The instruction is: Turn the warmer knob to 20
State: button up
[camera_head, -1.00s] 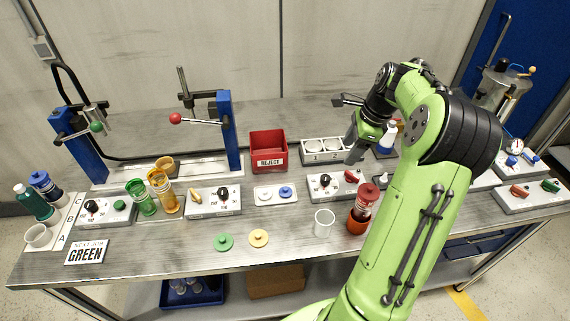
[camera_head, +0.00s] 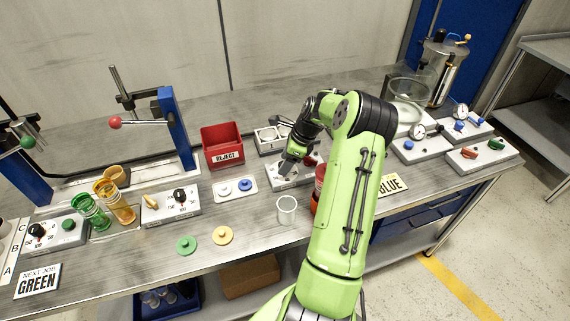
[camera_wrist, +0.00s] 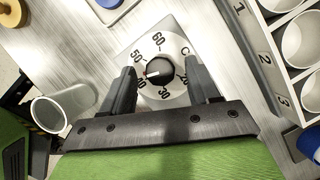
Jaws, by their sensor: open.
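The warmer knob (camera_wrist: 159,71) is a round black knob on a white dial marked 20 to 60 and °C in the wrist view. Its red-and-white pointer mark faces left, close to the 40. My gripper (camera_wrist: 162,74) is open, with one finger on each side of the knob; I cannot tell whether either touches it. In the head view, my gripper (camera_head: 289,163) is low over the warmer box (camera_head: 281,181) and hides the knob there.
A clear cup (camera_head: 287,210) stands in front of the box. A plate with white and blue discs (camera_head: 234,188) lies to the left.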

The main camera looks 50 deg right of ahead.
jog(key=shift+w+f, duration=0.15)
jog(key=shift+f, duration=0.3)
jog(key=shift+a, duration=0.1)
jog(key=c, duration=1)
jog(key=shift+r, duration=0.1)
jog(key=shift+p, duration=0.3)
